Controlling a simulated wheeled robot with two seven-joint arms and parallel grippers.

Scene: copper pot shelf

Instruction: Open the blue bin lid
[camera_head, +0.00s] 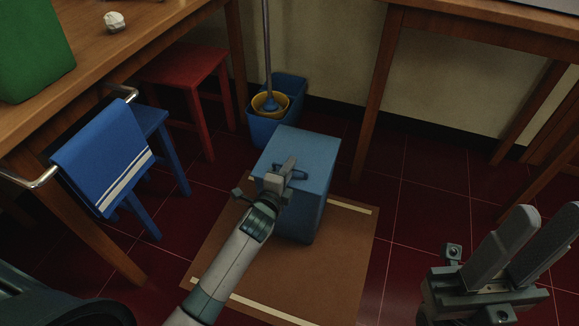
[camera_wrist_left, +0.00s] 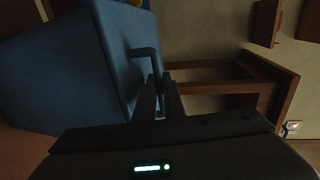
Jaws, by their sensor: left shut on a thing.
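The blue bin (camera_head: 310,215) stands on a brown mat in the middle of the head view. Its lid (camera_head: 308,146) lies flat on top, closed as far as I can see. My left gripper (camera_head: 285,172) is over the lid and shut on its blue handle (camera_head: 296,174). In the left wrist view the handle (camera_wrist_left: 146,52) runs to the fingertips of the left gripper (camera_wrist_left: 160,85), and the bin (camera_wrist_left: 60,70) fills the left side. My right gripper (camera_head: 520,240) is at the lower right of the head view, open and empty, apart from the bin.
A blue mop bucket (camera_head: 262,131) with a yellow insert stands behind the bin. Wooden tables flank both sides. The mat (camera_head: 265,270) is clear in front.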

